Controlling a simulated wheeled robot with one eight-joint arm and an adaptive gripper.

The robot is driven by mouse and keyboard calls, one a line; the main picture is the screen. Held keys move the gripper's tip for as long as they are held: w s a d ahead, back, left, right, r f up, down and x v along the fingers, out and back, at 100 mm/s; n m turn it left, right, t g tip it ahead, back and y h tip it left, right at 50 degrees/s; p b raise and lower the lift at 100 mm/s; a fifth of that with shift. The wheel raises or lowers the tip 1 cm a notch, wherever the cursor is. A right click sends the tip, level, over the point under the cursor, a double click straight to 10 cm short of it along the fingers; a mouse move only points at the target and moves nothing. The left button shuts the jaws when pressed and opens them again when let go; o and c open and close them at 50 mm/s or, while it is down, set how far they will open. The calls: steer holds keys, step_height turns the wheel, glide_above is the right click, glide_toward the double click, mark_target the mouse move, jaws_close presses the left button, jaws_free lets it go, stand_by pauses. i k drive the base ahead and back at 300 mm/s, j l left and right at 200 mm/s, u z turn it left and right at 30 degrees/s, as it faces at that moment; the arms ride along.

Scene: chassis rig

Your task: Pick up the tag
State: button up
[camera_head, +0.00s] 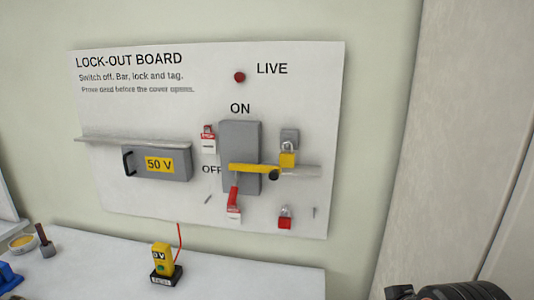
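Two red-and-white tags show on the white lock-out board (130,110). The upper tag (208,140) hangs left of the grey switch box (240,135). The lower tag (233,214) is below the switch box, at the lower end of a red piece (234,197) that looks like the switch handle; I cannot tell how they join. A yellow bar (255,169) lies across the switch box. A yellow padlock (287,159) is near its right end. A red padlock (285,217) hangs lower right. The fingers of my gripper are out of view; only a dark part of my arm shows bottom right.
A grey box marked 50 V (158,163) sits under a narrow shelf (130,140) on the board. A yellow tester (163,258) with a red lead stands on the white bench (230,270). Small items lie at the bench's left. The bench's right part is clear.

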mark_target(208, 140)
steer(key=k+j, duration=0.15)
steer(key=j, duration=0.25)
steer(key=k+j, duration=0.15)
steer(key=j, duration=0.25)
steer(key=k+j, duration=0.1)
steer(key=j, duration=0.25)
